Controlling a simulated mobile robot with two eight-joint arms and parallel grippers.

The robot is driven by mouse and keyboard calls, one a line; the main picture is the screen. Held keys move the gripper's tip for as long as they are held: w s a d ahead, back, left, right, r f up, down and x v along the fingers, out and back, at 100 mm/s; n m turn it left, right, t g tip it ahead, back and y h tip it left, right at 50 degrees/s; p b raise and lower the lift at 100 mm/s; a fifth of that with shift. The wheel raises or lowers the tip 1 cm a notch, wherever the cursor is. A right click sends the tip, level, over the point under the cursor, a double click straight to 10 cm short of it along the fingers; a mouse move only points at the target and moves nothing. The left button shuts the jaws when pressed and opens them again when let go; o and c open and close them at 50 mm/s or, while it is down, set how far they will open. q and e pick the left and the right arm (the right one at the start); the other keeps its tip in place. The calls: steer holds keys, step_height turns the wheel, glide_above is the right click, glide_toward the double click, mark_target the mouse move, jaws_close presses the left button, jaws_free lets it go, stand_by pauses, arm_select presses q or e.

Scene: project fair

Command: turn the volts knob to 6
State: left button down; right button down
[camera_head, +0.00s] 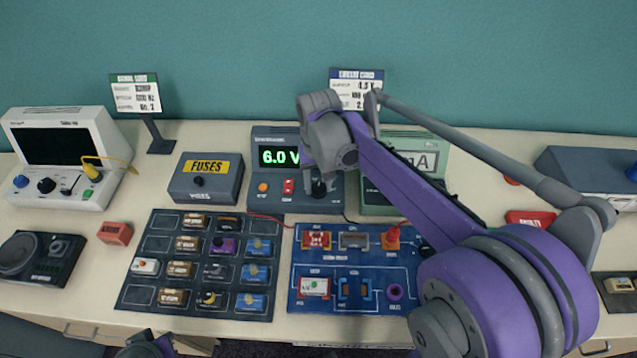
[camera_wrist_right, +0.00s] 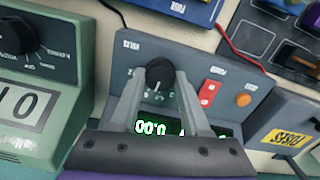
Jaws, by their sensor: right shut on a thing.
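The grey power supply (camera_head: 262,198) stands at the back middle of the table, and its green display (camera_head: 279,157) reads 6.0 V in the head view. Its black volts knob (camera_wrist_right: 159,73) shows in the wrist view, where the unit appears upside down. My right gripper (camera_wrist_right: 161,84) is shut on the volts knob, one finger at each side. In the head view my right gripper (camera_head: 318,180) comes down over the knob and hides much of it. The fingers partly cover the display in the wrist view. Only a piece of my left arm shows at the bottom edge of the head view.
A green mA meter (camera_head: 377,200) stands close to the right of the supply, and a fuses box (camera_head: 205,182) to the left. A blue circuit board (camera_head: 336,260) and a dark parts tray (camera_head: 133,278) lie in front. A red wire (camera_head: 270,218) runs between them.

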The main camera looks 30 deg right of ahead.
mark_target(319, 187)
steer(key=shift+m, duration=1)
steer(key=shift+c, duration=1.9)
jaws_free()
steer(key=shift+r, duration=0.1)
step_height(319, 187, up, 11)
steer(key=shift+p, duration=0.3)
steer(key=shift+f, duration=0.2)
